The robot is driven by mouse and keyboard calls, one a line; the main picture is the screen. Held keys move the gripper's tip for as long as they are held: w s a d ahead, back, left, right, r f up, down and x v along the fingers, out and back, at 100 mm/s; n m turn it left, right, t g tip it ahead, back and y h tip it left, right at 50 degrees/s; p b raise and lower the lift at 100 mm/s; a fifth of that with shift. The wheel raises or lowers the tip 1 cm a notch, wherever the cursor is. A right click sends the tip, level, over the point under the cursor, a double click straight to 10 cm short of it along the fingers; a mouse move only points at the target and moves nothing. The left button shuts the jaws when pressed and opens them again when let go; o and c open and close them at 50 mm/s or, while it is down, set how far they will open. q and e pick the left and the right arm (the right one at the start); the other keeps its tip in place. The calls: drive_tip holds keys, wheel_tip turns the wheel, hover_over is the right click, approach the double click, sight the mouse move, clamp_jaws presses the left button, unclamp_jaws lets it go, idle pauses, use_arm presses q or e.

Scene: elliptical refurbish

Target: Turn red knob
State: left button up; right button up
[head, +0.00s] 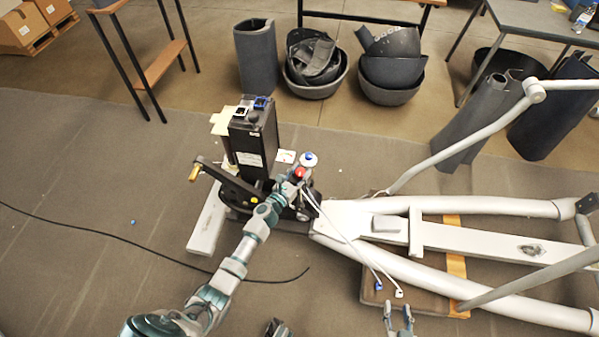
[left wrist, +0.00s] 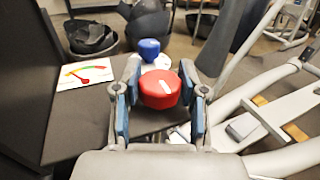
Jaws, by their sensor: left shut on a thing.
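The red knob (head: 299,173) sits on the black machine housing beside the white frame. In the left wrist view the red knob (left wrist: 160,90) is between the two fingers of my left gripper (left wrist: 160,100), with a white mark on its face. My left gripper (head: 297,177) is shut on it. A blue knob on a white base (head: 309,158) is just behind it; the blue knob (left wrist: 149,48) also shows in the left wrist view. My right gripper (head: 399,318) is at the bottom edge, empty, with its fingers apart.
A gauge card with a red needle (left wrist: 84,74) lies left of the knob. A tall black box (head: 252,145) stands left of it. White cables (head: 345,240) run to the right. Black bins (head: 315,65) stand behind.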

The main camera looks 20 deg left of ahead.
use_arm(q)
drive_tip(key=shift+f, duration=0.1)
drive_tip(key=o, duration=1.1)
drive_tip(key=shift+o, duration=0.2)
drive_tip(key=shift+s+a, duration=0.1)
drive_tip(key=shift+s, duration=0.2)
drive_tip(key=s+a, duration=0.1)
drive_tip(key=s, duration=1)
drive_tip(key=shift+a, duration=0.35)
